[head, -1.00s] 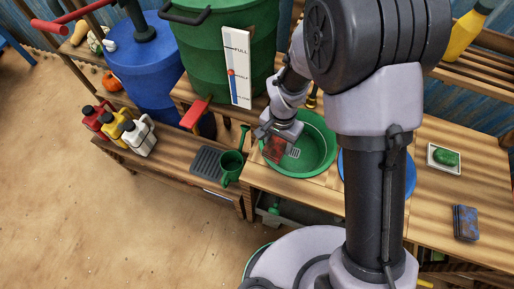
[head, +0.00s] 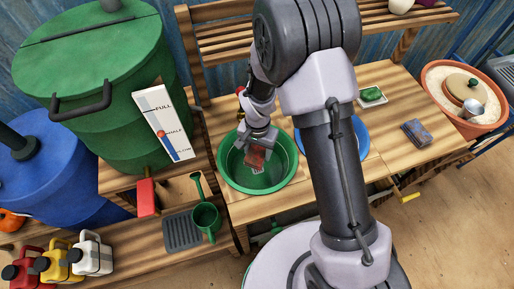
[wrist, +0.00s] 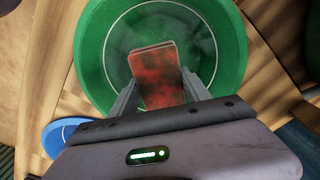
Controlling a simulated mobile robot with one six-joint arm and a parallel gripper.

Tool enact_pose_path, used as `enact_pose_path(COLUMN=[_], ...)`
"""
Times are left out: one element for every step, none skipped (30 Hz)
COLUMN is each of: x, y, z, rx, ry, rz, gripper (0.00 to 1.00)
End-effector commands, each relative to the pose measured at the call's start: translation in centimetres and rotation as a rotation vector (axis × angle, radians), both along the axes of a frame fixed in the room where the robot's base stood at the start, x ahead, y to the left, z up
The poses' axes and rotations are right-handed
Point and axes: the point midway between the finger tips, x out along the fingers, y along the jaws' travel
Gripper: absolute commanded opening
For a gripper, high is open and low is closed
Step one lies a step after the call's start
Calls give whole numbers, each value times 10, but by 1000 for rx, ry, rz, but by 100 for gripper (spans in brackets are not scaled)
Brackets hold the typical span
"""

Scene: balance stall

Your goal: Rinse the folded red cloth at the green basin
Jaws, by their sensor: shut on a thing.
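The folded red cloth (wrist: 158,72) is a small rectangle with dark smudges. It is held between the two fingers of my gripper (wrist: 160,95), which is shut on it. In the head view the red cloth (head: 254,157) hangs below my gripper (head: 258,146), over the inside of the green basin (head: 230,178). The green basin (wrist: 232,40) also shows around and beneath the cloth in the wrist view. I cannot tell whether the cloth touches the basin floor.
A green barrel (head: 125,125) with a level gauge (head: 163,120) and red tap (head: 147,197) stands left of the basin. A green watering can (head: 206,217) is at front left. A blue basin (head: 358,128), soap dish (head: 373,97) and blue-grey folded cloth (head: 418,133) are to the right.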

Motion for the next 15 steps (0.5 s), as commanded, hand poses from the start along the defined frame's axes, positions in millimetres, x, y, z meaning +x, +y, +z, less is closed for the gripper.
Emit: enact_pose_path(x=[0,0,0,0,0,0,0,0,0,0,0,0,0,0,-1], y=[0,0,0,0,0,0,0,0,0,0,0,0,0,0,0], z=[-11,-15,-21,-25,-29,-35,-39,-43,-49,-53,-57,-63,-67,-71,-76], rx=[-1,-1,-1,-1,-1,-1,-1,-1,-1,-1,-1,-1,-1,-1,-1], ry=[1,1,1,1,1,1,1,1,1,1,1,1,1,1,1], rz=[0,0,0,0,0,0,1,1,1,1,1,1,1,1,1], gripper=[15,15,15,15,15,15,15,15,15,15,15,15,16,16,16])
